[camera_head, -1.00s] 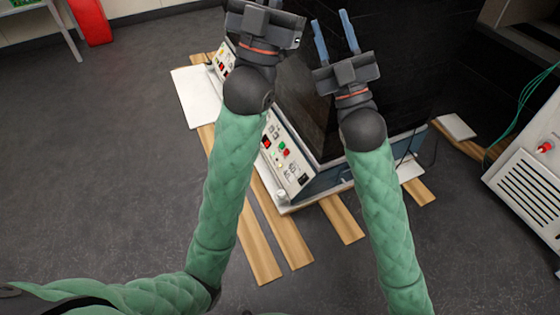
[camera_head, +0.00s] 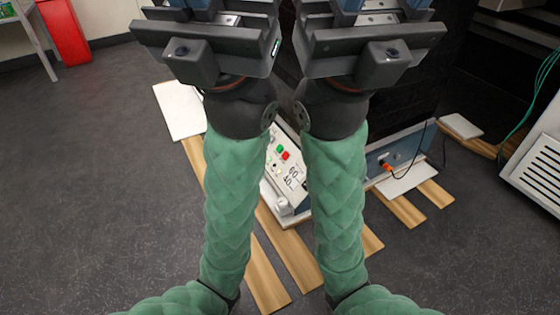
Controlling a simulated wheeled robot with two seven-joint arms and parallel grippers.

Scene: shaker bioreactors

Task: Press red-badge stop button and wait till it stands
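The shaker's pale control panel (camera_head: 279,170) shows in the gap between my forearms. On it are a green button (camera_head: 279,148) and a red button (camera_head: 285,156) side by side, with printed figures below them. The rest of the panel is hidden behind my arms, and no red badge can be made out. My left gripper (camera_head: 210,8) and my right gripper (camera_head: 382,6) are both raised at the top edge, beyond the buttons in the picture. The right gripper's blue fingers show apart and empty. The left gripper's fingers are mostly cut off. Neither gripper visibly touches a button.
The shaker's blue-grey side (camera_head: 400,148) has an orange plug and a black cable. Wooden slats (camera_head: 262,275) lie under it. A white panelled unit with vents (camera_head: 535,170) stands at right, near green cables. A red bin-like object (camera_head: 63,32) is at upper left. The left floor is clear.

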